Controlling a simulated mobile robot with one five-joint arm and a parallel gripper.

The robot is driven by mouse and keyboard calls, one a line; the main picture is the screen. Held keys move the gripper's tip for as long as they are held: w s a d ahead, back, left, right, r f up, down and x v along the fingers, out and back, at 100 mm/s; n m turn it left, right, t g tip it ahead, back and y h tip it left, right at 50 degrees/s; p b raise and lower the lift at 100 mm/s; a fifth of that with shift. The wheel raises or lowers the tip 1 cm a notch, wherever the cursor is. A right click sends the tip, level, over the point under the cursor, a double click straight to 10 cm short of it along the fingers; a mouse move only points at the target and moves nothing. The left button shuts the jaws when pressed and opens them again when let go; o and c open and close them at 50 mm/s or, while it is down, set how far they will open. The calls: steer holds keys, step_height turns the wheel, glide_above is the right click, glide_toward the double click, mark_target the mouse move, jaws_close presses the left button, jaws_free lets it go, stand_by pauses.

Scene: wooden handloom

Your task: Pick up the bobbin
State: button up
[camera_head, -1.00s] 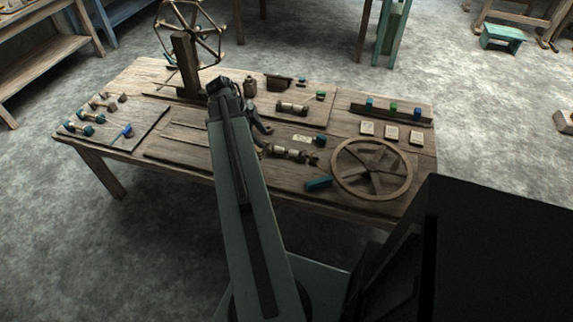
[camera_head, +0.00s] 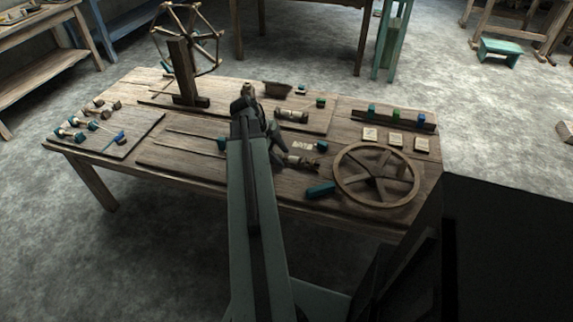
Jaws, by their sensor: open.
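Several bobbin-like spools lie on the wooden table; I cannot tell which one is the task's bobbin. A pale spool with dark ends (camera_head: 306,162) lies near the middle front, partly hidden by my gripper. Another pale spool (camera_head: 292,115) lies farther back on a board. Small dark-ended spools (camera_head: 71,134) lie on the left board. My gripper (camera_head: 287,150) is open, dark, and seen from behind, just left of the middle-front spool. Whether it touches that spool is unclear, and my arm hides part of the table there.
A spoked wooden wheel (camera_head: 376,176) lies at the right front, with a blue block (camera_head: 320,190) beside it. An upright winder (camera_head: 184,60) stands at the back left. A rack with colored pieces (camera_head: 394,117) and pale cards (camera_head: 396,139) are at the right.

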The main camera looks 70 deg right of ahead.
jaws_close()
steer(key=shift+r, duration=0.1)
